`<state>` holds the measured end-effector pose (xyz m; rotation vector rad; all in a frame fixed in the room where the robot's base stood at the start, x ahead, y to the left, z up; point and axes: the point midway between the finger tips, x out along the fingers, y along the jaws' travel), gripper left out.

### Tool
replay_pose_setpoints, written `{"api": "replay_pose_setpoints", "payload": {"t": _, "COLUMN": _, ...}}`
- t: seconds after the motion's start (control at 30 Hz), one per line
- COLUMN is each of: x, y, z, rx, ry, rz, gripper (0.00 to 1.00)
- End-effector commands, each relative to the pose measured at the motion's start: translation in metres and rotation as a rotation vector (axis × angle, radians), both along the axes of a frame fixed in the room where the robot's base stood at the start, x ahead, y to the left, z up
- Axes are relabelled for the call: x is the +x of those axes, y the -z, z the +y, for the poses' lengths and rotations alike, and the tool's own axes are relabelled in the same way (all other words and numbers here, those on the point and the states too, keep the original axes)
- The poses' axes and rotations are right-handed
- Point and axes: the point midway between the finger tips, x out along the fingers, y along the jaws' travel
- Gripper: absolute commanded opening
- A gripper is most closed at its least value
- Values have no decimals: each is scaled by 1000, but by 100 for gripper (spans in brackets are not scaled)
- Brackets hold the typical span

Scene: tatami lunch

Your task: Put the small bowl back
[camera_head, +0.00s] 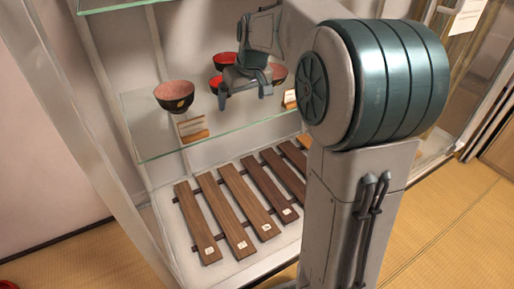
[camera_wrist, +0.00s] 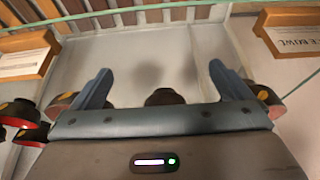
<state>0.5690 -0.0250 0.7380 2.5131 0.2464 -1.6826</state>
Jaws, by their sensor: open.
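In the head view, a dark bowl with a pinkish inside (camera_head: 174,96) stands alone at the left of the glass shelf. Several dark bowls with red insides, one at the back (camera_head: 223,60) and one at the right (camera_head: 279,73), are partly hidden by my gripper (camera_head: 245,95). I cannot tell which is the small bowl. My gripper is open above the shelf, among these bowls. In the wrist view, a small dark bowl (camera_wrist: 165,97) shows between the spread fingers of my gripper (camera_wrist: 160,70), mostly hidden by the palm. No grasp on it is visible.
The glass shelf (camera_head: 150,132) has wooden card holders at its front, one at the left (camera_head: 192,130) and one at the right (camera_head: 290,99). Slatted wooden boards (camera_head: 228,205) lie below. Another glass shelf edge (camera_head: 112,5) is above. Cabinet walls enclose the sides.

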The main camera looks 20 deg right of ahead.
Motion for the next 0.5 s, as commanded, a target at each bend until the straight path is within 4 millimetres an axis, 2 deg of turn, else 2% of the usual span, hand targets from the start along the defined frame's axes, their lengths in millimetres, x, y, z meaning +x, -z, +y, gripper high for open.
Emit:
{"api": "replay_pose_setpoints", "payload": {"t": 0.07, "x": -11, "y": 3, "z": 4, "rx": -3, "ry": 4, "rz": 13, "gripper": 98}}
{"api": "replay_pose_setpoints", "payload": {"t": 0.17, "x": -42, "y": 11, "z": 11, "rx": -11, "ry": 22, "rz": 47, "gripper": 98}}
{"api": "replay_pose_setpoints", "payload": {"t": 0.4, "x": -166, "y": 55, "z": 27, "rx": -27, "ry": 106, "rz": 173, "gripper": 98}}
{"api": "replay_pose_setpoints", "payload": {"t": 0.5, "x": -211, "y": 74, "z": 29, "rx": -28, "ry": 139, "rz": 217, "gripper": 98}}
